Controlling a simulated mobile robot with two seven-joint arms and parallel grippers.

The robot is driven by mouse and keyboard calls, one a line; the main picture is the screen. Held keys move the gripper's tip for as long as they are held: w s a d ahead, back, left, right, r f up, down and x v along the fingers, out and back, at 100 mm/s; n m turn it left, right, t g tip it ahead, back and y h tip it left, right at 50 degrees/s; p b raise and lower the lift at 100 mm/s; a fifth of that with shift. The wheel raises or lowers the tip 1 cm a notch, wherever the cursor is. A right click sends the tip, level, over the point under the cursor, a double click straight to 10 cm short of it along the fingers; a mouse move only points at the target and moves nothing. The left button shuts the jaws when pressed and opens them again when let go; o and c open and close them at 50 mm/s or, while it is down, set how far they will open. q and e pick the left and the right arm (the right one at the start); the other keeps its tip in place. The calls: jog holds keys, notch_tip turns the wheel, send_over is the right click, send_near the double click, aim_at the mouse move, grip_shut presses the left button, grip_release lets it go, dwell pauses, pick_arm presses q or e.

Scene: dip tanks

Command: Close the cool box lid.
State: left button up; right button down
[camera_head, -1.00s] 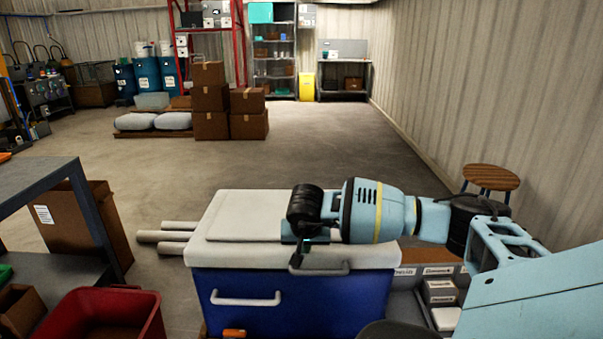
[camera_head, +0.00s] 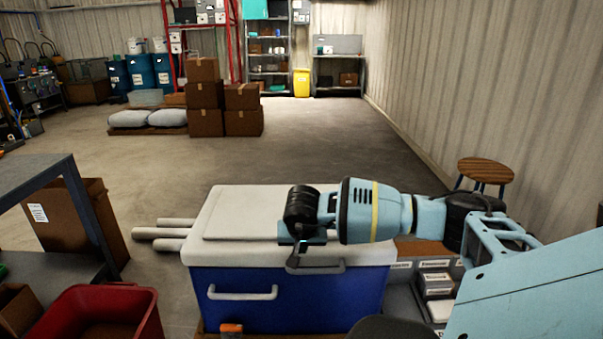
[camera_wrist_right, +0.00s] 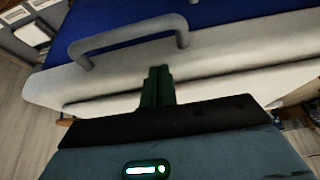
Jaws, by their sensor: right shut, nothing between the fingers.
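The cool box (camera_head: 340,298) has a blue body and a white lid (camera_head: 235,210). The lid lies flat across the top of the body, and I see no gap at the front. My right gripper (camera_head: 294,262) is shut and empty, pointing down at the lid's front edge just left of this handle. In the right wrist view its closed fingers (camera_wrist_right: 158,85) are over the white lid; I cannot tell whether they touch it. My left gripper is out of view.
A red bin (camera_head: 100,312) and a grey table (camera_head: 40,180) stand at the left. Grey pipes (camera_head: 165,233) lie behind the box's left side. Small labelled boxes (camera_head: 435,285) are at its right. A stool (camera_head: 486,172) stands by the right wall.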

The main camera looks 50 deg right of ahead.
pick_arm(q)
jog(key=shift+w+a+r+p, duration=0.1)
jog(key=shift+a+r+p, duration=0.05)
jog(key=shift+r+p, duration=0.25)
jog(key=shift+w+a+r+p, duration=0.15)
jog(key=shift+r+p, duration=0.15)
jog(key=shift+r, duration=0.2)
pick_arm(e)
jog(key=a+v, duration=0.1)
jog(key=v, duration=1.2)
jog(key=shift+s+f, duration=0.3)
jog(key=shift+s, duration=0.1)
